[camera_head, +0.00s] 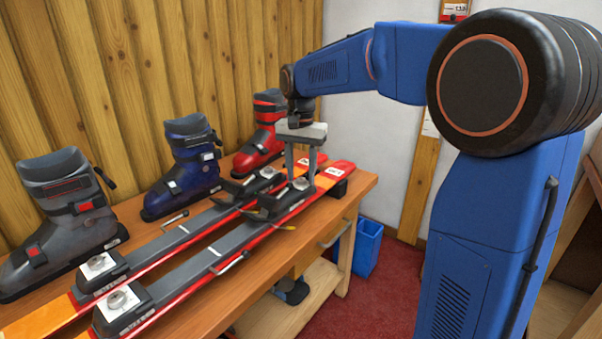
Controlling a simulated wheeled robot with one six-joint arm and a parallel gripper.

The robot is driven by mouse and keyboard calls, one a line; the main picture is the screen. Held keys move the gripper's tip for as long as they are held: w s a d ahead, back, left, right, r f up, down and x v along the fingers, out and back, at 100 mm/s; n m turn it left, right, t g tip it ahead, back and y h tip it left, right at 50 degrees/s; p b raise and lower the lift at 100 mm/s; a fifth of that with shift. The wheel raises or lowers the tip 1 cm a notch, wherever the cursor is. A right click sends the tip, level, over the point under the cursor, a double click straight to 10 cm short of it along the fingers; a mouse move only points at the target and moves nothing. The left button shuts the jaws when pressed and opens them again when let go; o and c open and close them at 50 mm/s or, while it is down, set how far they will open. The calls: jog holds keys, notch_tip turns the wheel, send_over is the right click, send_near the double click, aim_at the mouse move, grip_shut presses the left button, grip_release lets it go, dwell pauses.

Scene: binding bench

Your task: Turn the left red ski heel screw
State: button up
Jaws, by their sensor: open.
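Two red and orange skis lie side by side on the bench, the left ski (160,255) nearer the wall and the right ski (190,289) nearer the front edge. Each has a binding piece with a round screw at both ends. The left ski's screws are at the near piece (98,263) and the far piece (267,172). The right ski's are at the near piece (120,300) and the far piece (300,184). My gripper (300,176) points down, open and empty, with its fingers around or just above the right ski's far screw. I cannot tell whether they touch it.
A grey boot (65,215), a blue boot (188,168) and a red boot (262,140) stand behind the skis along the wooden wall. The bench (262,268) has a narrow free strip in front. A blue bin (367,248) stands on the floor beyond.

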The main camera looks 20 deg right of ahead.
grip_shut()
jog(key=shift+n, duration=0.4)
jog(key=n, duration=1.1)
dwell(0.6)
grip_release()
